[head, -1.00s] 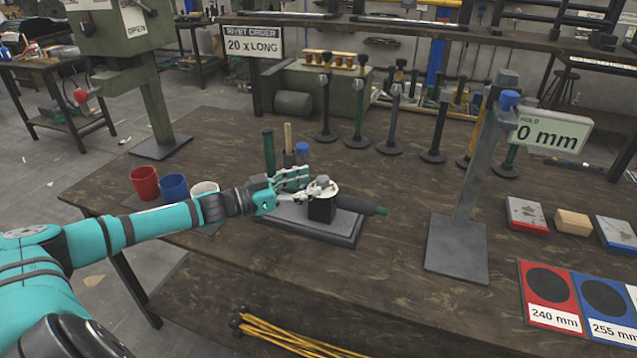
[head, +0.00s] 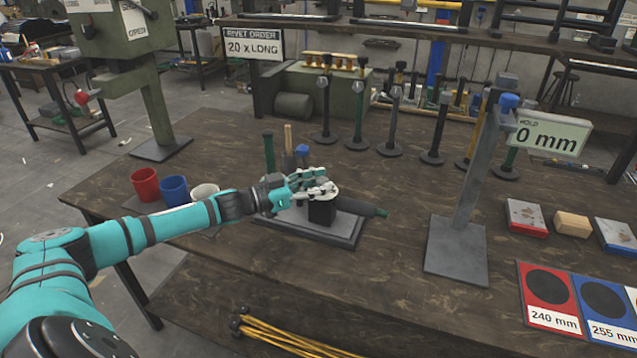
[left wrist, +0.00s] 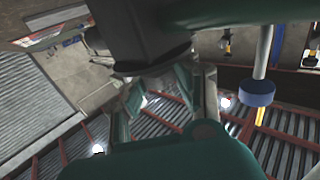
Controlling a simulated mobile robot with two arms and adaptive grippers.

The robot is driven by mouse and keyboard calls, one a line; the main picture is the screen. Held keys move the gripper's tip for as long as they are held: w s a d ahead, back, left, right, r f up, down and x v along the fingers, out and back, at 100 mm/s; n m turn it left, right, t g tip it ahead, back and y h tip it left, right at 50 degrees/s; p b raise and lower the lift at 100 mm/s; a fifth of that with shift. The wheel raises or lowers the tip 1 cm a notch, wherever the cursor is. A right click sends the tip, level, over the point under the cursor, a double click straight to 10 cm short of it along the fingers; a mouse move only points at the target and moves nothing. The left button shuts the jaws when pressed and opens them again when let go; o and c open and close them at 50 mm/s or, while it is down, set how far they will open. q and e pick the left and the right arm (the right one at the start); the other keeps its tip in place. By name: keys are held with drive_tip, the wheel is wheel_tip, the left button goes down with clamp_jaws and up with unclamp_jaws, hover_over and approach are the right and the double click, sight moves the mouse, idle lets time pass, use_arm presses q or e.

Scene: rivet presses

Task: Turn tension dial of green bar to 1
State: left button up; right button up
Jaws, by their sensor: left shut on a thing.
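The green bar (head: 362,206) lies level in a black block (head: 321,212) on a grey base plate (head: 345,232) on the wooden bench. Its dark green end points right. My left gripper (head: 326,191) reaches in from the left and sits at the top of the block, shut on the tension dial. Its fingers mostly hide the dial, and no dial number is readable. In the left wrist view my gripper fingers (left wrist: 166,103) close in below a dark body, and the contact is too dark to make out. My right gripper is not in view.
A grey stand with a 0 mm display (head: 548,133) stands to the right. Red (head: 145,184), blue (head: 174,189) and white (head: 204,191) cups stand left behind my arm. Several upright bars (head: 358,120) stand behind. The bench between block and grey stand is clear.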

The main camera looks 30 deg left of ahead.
use_arm(q)
clamp_jaws()
drive_tip(key=shift+s+d+n+t+y+p, duration=0.1)
drive_tip(key=shift+n+t+y+p, duration=0.2)
drive_tip(key=shift+n+y+p, duration=0.3)
drive_tip(key=n+y+p, duration=0.1)
drive_tip(key=y+p, duration=0.1)
drive_tip(key=n+t+y+p, duration=0.1)
drive_tip(key=n+y+p, duration=0.1)
drive_tip(key=n+t+y+p, duration=0.1)
drive_tip(key=y+p, duration=0.1)
drive_tip(key=y, duration=0.1)
drive_tip(key=shift+d+r+n, duration=0.2)
drive_tip(key=shift+r+n, duration=0.05)
drive_tip(key=shift+n, duration=0.05)
drive_tip(key=n+y+p, duration=0.1)
drive_tip(key=n+y, duration=0.1)
drive_tip(key=y, duration=0.1)
drive_tip(key=shift+d+f+y+p, duration=0.1)
drive_tip(key=shift+f+y+p, duration=0.1)
drive_tip(key=shift+y+p, duration=0.15)
drive_tip(key=shift+n+g+y, duration=0.5)
drive_tip(key=shift+n+y, duration=0.7)
drive_tip(key=shift+y, duration=0.65)
drive_tip(key=o, duration=0.9)
unclamp_jaws()
drive_tip(key=shift+o, duration=0.2)
